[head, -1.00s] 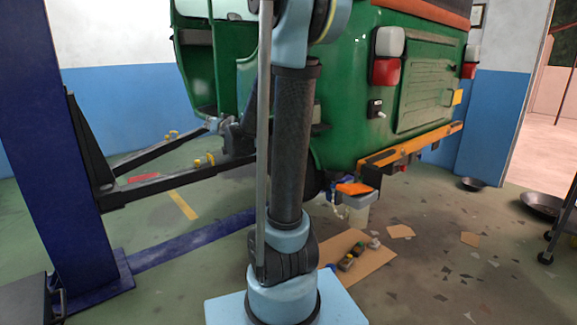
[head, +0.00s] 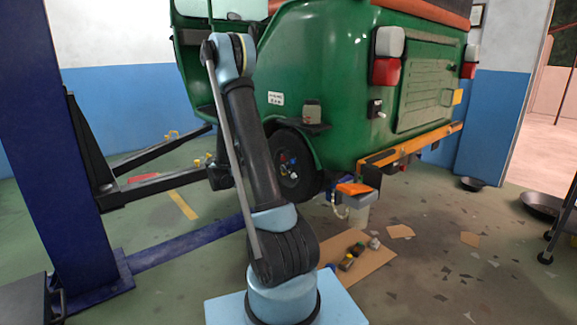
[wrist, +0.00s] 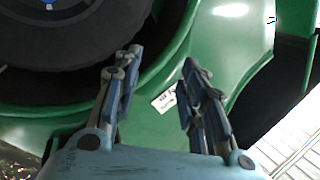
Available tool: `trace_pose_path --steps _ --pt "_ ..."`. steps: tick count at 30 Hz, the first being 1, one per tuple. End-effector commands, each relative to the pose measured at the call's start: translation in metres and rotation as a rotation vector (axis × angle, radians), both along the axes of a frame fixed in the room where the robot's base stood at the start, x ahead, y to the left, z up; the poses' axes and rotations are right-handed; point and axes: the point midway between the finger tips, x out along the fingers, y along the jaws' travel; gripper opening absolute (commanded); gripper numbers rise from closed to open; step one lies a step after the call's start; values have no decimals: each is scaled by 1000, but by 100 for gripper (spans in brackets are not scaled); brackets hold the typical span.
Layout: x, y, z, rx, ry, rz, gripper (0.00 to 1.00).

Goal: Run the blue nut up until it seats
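The wheel (head: 303,180) of the green rickshaw shows behind my arm in the head view, with small coloured nuts at its hub. A blue nut (head: 283,157) appears there, too small to see how far on it is. In the wrist view the dark wheel (wrist: 60,60) fills the upper left, and a blue spot, perhaps the nut (wrist: 62,4), is cut by the top edge. My gripper (wrist: 162,62) is open and empty, its fingers apart in front of the green body, right of and below the hub. It cannot be made out in the head view.
The green rickshaw body (head: 335,110) surrounds the wheel. A blue lift post (head: 60,150) with black arms stands left. A small ledge (head: 308,128) juts out above the wheel.

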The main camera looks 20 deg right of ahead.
Motion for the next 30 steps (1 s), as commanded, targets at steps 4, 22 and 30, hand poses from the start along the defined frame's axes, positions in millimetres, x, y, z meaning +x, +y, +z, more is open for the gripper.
trace_pose_path --steps 4,22,30 --pt "-13 -15 -57 67 26 -154 38" --pt "-40 -48 -138 160 93 -368 38" --pt "-24 -93 -138 159 93 -367 38"
